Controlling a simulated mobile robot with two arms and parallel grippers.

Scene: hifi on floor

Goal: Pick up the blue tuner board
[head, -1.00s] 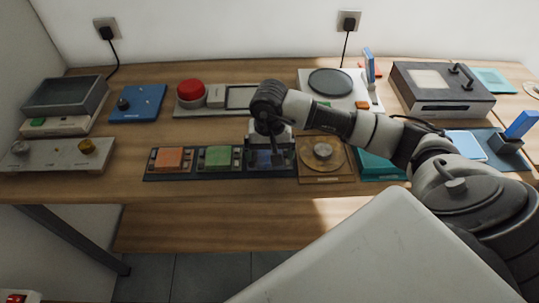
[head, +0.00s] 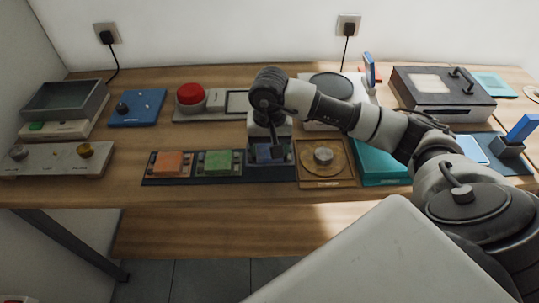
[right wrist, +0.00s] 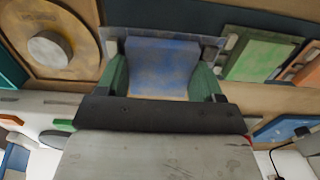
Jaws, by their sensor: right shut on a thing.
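The blue tuner board (head: 264,153) is at the right end of a dark mat, beside a green board (head: 220,163) and an orange board (head: 171,164). My right gripper (head: 268,151) points down over it and hides part of it. In the right wrist view the blue tuner board (right wrist: 160,66) sits between the two green-padded fingers of my right gripper (right wrist: 162,80), which is shut on it. Whether it is clear of its holder I cannot tell. My left gripper is not in view.
A wooden turntable unit (head: 326,177) stands close on the right, with a teal box (head: 378,165) beyond it. Behind are a panel with a red button (head: 190,94) and a white unit with a dark disc. The bench front edge is clear.

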